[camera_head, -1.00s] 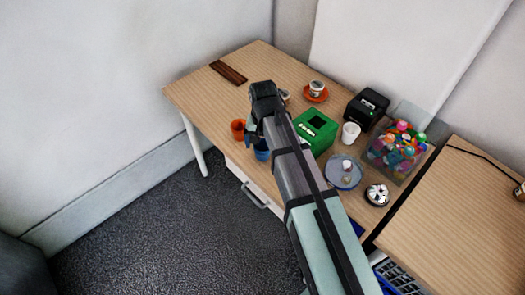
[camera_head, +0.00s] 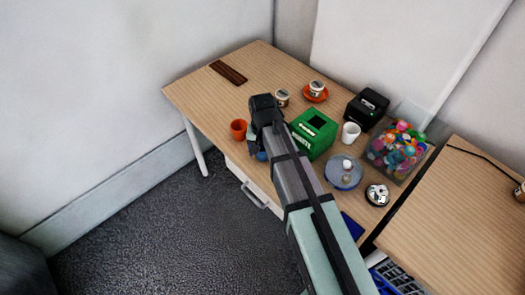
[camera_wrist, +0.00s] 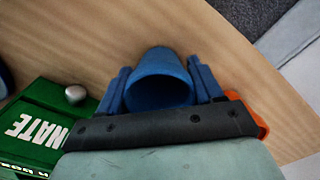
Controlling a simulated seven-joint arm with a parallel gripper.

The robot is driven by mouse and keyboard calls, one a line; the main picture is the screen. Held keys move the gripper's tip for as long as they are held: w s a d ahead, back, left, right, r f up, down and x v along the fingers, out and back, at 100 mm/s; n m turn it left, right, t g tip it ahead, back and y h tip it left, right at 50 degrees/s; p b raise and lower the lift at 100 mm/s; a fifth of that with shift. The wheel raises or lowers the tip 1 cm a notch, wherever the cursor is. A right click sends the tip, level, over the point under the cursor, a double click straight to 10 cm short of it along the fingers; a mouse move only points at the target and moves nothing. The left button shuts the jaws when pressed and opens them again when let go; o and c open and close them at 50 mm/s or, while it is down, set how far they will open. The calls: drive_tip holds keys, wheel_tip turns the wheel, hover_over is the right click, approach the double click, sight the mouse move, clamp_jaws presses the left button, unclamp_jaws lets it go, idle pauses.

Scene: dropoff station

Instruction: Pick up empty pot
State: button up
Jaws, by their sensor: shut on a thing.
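A blue pot (camera_wrist: 160,82) sits between the two fingers of my gripper (camera_wrist: 160,76) in the wrist view. The fingers are shut on its sides, and its open mouth faces the camera; the inside I can see looks empty. In the head view my gripper (camera_head: 258,142) is over the front edge of the table, and only a small bit of the blue pot (camera_head: 262,156) shows beside my arm. An orange pot (camera_head: 239,129) stands just left of my gripper. Part of it shows at the right behind my gripper in the wrist view (camera_wrist: 245,107).
A green donation box (camera_head: 315,131) stands right of my arm, with a white cup (camera_head: 351,132) and a black device (camera_head: 367,108) beyond it. A clear bin of colourful items (camera_head: 397,150) is further right. The far left tabletop is clear except for a brown slatted piece (camera_head: 229,72).

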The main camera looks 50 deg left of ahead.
drive_tip(key=c, duration=0.5)
